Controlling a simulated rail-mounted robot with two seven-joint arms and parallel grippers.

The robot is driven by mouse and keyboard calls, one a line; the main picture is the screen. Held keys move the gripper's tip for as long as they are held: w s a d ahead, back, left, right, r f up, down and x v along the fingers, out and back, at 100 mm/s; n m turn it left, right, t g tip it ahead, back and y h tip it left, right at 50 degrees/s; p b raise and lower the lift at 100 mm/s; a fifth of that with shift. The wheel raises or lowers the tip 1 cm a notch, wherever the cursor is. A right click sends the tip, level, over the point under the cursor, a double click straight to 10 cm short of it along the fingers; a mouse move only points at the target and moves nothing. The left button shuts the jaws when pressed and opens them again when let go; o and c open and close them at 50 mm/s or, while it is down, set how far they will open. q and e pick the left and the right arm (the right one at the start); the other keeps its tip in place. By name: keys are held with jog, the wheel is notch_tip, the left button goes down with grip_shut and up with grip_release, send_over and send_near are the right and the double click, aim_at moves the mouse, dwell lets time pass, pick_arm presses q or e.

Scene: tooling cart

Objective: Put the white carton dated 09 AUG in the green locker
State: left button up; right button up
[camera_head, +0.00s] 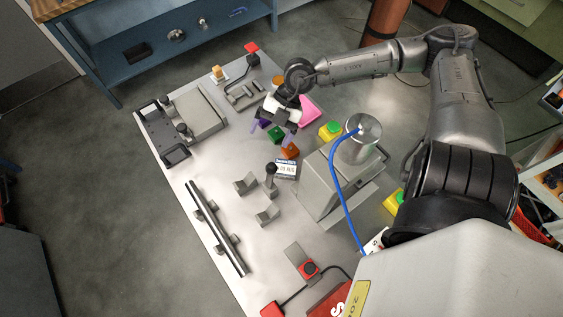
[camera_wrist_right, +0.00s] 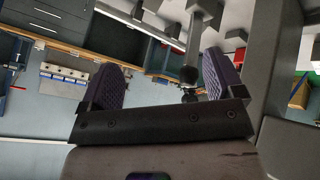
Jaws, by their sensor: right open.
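A small white carton (camera_head: 286,168) with a dark-edged date label lies on the metal cart top. The label ends in AUG, but its day number is too small to read surely. My right gripper (camera_head: 277,132) is above the cart, up-picture from the carton and apart from it. Its two purple fingers are spread with nothing held; they also show in the right wrist view (camera_wrist_right: 160,82). A green block (camera_head: 275,134) shows between the fingers in the head view. An olive-green cabinet (camera_head: 535,22) stands at the top right; I cannot tell if it is the green locker. My left gripper is not seen.
An orange block (camera_head: 290,151) sits close to the carton. A grey box fixture (camera_head: 325,190) with a metal cylinder (camera_head: 360,140) and blue hose stands right of it. Grey V-blocks (camera_head: 245,184) and a long bar (camera_head: 215,228) lie left. A pink tray (camera_head: 310,112) is behind the gripper.

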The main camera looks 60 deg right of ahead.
aim_at(286, 164)
jog(key=s+f+g+h+b, duration=0.1)
jog(key=f, duration=0.2)
jog(key=s+d+f+g+h+b, duration=0.1)
jog(key=f+b, duration=0.1)
jog(key=f, duration=0.2)
jog(key=s+d+f+g+h+b, duration=0.1)
jog(key=s+f+b, duration=0.1)
jog(key=f, duration=0.2)
jog(key=shift+g, duration=0.3)
jog(key=shift+b+x, duration=0.5)
jog(key=shift+x, duration=2.55)
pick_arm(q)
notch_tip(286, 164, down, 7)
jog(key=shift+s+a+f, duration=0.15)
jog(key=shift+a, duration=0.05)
pick_arm(e)
jog(key=c, duration=0.9)
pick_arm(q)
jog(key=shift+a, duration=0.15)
pick_arm(e)
jog(key=shift+c, duration=0.2)
